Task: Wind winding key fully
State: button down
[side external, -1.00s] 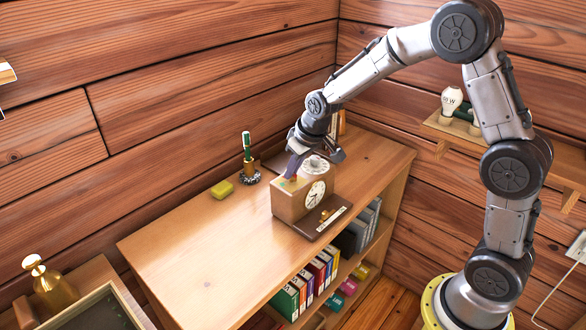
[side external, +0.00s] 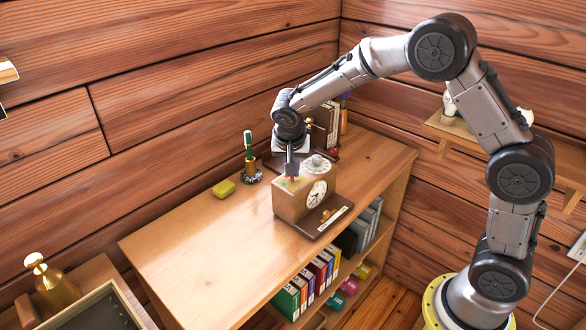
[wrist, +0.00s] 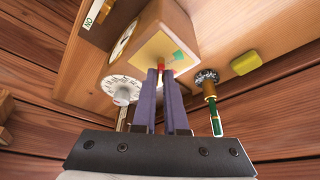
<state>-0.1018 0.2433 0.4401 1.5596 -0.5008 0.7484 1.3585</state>
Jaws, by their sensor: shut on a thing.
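A wooden clock (side external: 288,204) with a round white face (side external: 317,193) stands on a dark base on the cabinet top; it also shows in the wrist view (wrist: 178,28). My gripper (side external: 291,177) points down at the clock's top. In the wrist view my gripper (wrist: 160,72) has its two fingers close together around a small red piece (wrist: 161,66), which appears to be the winding key, mostly hidden by the fingertips. A green piece (wrist: 178,56) lies just beside it on the pale yellow top. The key's turned angle cannot be read.
A white dial (side external: 317,164) is close beside the clock top. A pen holder (side external: 251,172) with a green pen and a yellow block (side external: 223,188) stand to the left. Books (side external: 326,120) stand behind. The cabinet's left top (side external: 190,240) is clear.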

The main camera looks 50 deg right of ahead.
jog(key=m, duration=0.2)
jog(key=m+g, duration=0.1)
jog(key=m, duration=0.1)
jog(key=m+g+h, duration=0.1)
jog(key=m, duration=0.1)
jog(key=shift+w+a+m, duration=0.1)
jog(key=shift+w+m, duration=0.15)
jog(key=shift+m, duration=0.05)
jog(key=m+g, duration=0.1)
jog(key=m, duration=0.2)
jog(key=m+g, duration=0.1)
jog(key=m, duration=0.1)
jog(key=shift+w+m+g+y, duration=0.1)
jog(key=shift+m+g+y, duration=0.2)
jog(key=shift+m, duration=0.1)
jog(key=c, duration=1)
grip_release()
jog(key=shift+o, duration=0.2)
jog(key=v, duration=1.3)
jog(key=shift+r, duration=0.35)
